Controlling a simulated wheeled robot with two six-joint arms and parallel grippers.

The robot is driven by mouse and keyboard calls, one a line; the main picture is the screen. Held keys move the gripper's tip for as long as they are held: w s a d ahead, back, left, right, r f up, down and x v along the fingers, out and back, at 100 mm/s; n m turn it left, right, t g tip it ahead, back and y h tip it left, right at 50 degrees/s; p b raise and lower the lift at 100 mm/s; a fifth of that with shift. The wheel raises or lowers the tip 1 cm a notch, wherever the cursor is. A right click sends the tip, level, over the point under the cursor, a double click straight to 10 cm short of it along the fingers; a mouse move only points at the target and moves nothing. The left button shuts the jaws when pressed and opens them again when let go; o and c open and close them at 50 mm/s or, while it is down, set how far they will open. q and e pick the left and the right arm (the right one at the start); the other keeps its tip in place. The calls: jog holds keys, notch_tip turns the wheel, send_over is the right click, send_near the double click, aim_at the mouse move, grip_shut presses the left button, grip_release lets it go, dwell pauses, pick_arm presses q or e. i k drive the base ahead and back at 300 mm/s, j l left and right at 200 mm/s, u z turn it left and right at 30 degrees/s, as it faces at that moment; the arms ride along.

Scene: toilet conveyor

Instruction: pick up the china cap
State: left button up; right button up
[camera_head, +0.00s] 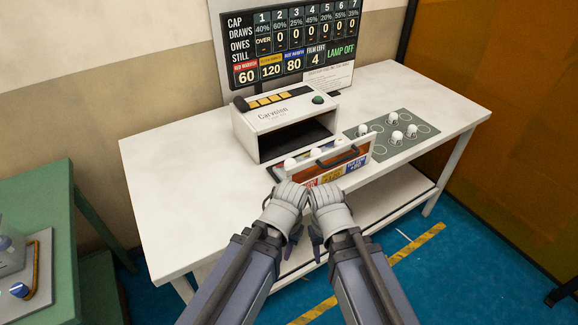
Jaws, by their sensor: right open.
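Several small white caps (397,136) sit on a grey mat (378,151) with ring marks, on the right part of the white table. More small white round pieces (290,162) show behind the front panel of the white machine's drawer. I cannot tell which piece is the china cap. My left gripper (288,189) and right gripper (324,190) are side by side at the table's front edge, just before the drawer front (342,164). The right one is open. The left one's fingers are too small and overlapped to read. Both are left of the mat and apart from its caps.
The white machine (285,118) with an open dark bay stands mid-table. A scoreboard (293,40) reading "LAMP OFF" is behind it. The white table (170,190) is clear on the left. A green table (40,200) stands at far left, and an orange panel (510,80) at right.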

aim_at(289, 161)
jog(key=l+u, duration=0.35)
jog(key=l, duration=0.2)
jog(key=k+l+u, duration=0.2)
jog(key=l+u, duration=0.15)
jog(key=l, duration=0.15)
